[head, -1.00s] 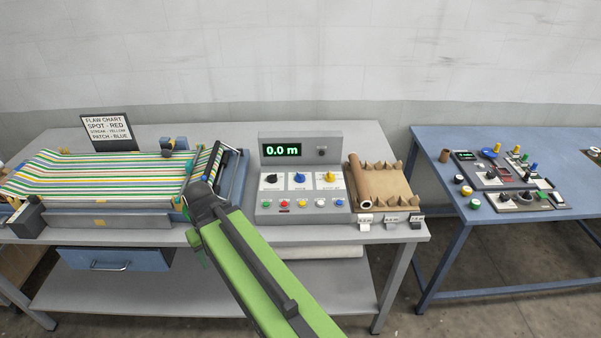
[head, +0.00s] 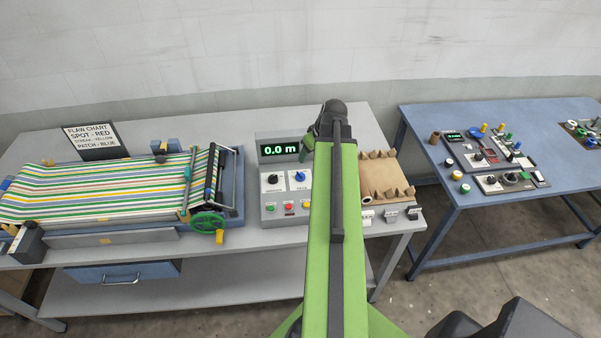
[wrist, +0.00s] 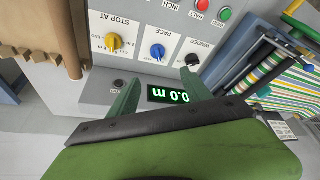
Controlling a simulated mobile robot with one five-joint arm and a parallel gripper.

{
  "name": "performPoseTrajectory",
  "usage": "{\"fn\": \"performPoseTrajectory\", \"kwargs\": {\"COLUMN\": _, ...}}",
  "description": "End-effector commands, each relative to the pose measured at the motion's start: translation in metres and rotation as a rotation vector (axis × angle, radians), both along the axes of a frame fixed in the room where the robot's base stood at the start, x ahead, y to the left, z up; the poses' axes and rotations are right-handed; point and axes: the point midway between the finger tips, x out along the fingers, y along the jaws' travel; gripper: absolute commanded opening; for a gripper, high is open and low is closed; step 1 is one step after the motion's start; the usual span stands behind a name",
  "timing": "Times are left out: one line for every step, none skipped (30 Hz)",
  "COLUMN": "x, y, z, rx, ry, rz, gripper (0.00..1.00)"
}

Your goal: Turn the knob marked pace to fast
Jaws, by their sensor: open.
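The pace knob is the blue knob (head: 300,176) in the middle of the control box (head: 268,212); in the wrist view the blue knob (wrist: 158,52) appears upside down with PACE printed beside it. Its pointer setting is too small to read. The yellow STOP AT knob (wrist: 114,42) and black WINDER knob (wrist: 192,60) flank it. My gripper (wrist: 160,97) is open and empty, its two green fingers apart in front of the display, with the blue knob beyond the fingertips. In the head view my arm covers the box's right part, and the fingers are mostly hidden.
The display (head: 280,149) reads 0.0 m. Coloured push buttons (head: 288,207) line the box's lower front. A striped web machine (head: 100,190) with a green handwheel (head: 207,223) stands left. A brown notched rack (head: 378,178) is right. A blue table (head: 450,185) holds more controls.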

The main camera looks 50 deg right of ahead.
Motion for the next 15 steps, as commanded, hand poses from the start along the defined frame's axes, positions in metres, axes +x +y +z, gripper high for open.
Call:
{"fn": "performPoseTrajectory", "kwargs": {"x": 0.001, "y": -0.003, "z": -0.012, "rx": 0.000, "ry": 0.000, "rz": -0.003, "gripper": 0.57}}
{"fn": "performPoseTrajectory", "kwargs": {"x": 0.002, "y": -0.004, "z": -0.016, "rx": 0.000, "ry": 0.000, "rz": -0.004, "gripper": 0.57}}
{"fn": "performPoseTrajectory", "kwargs": {"x": 0.004, "y": -0.005, "z": -0.023, "rx": 0.000, "ry": 0.000, "rz": -0.005, "gripper": 0.57}}
{"fn": "performPoseTrajectory", "kwargs": {"x": 0.006, "y": -0.006, "z": -0.029, "rx": 0.000, "ry": 0.000, "rz": -0.007, "gripper": 0.57}}
{"fn": "performPoseTrajectory", "kwargs": {"x": 0.007, "y": -0.007, "z": -0.035, "rx": 0.000, "ry": 0.000, "rz": -0.008, "gripper": 0.57}}
{"fn": "performPoseTrajectory", "kwargs": {"x": 0.010, "y": -0.009, "z": -0.043, "rx": 0.000, "ry": 0.000, "rz": -0.009, "gripper": 0.57}}
{"fn": "performPoseTrajectory", "kwargs": {"x": 0.012, "y": -0.010, "z": -0.050, "rx": 0.000, "ry": 0.000, "rz": -0.010, "gripper": 0.57}}
{"fn": "performPoseTrajectory", "kwargs": {"x": 0.014, "y": -0.010, "z": -0.056, "rx": 0.000, "ry": 0.001, "rz": -0.011, "gripper": 0.57}}
{"fn": "performPoseTrajectory", "kwargs": {"x": 0.017, "y": -0.011, "z": -0.065, "rx": 0.001, "ry": 0.001, "rz": -0.012, "gripper": 0.57}}
{"fn": "performPoseTrajectory", "kwargs": {"x": 0.020, "y": -0.012, "z": -0.071, "rx": 0.000, "ry": 0.001, "rz": -0.013, "gripper": 0.57}}
{"fn": "performPoseTrajectory", "kwargs": {"x": 0.022, "y": -0.013, "z": -0.078, "rx": 0.000, "ry": 0.001, "rz": -0.013, "gripper": 0.57}}
{"fn": "performPoseTrajectory", "kwargs": {"x": 0.025, "y": -0.014, "z": -0.086, "rx": 0.000, "ry": 0.001, "rz": -0.013, "gripper": 0.57}}
{"fn": "performPoseTrajectory", "kwargs": {"x": 0.028, "y": -0.014, "z": -0.092, "rx": 0.000, "ry": 0.001, "rz": -0.013, "gripper": 0.57}}
{"fn": "performPoseTrajectory", "kwargs": {"x": 0.031, "y": -0.015, "z": -0.099, "rx": 0.000, "ry": 0.001, "rz": -0.012, "gripper": 0.57}}
{"fn": "performPoseTrajectory", "kwargs": {"x": 0.034, "y": -0.015, "z": -0.107, "rx": 0.000, "ry": 0.001, "rz": -0.012, "gripper": 0.57}}
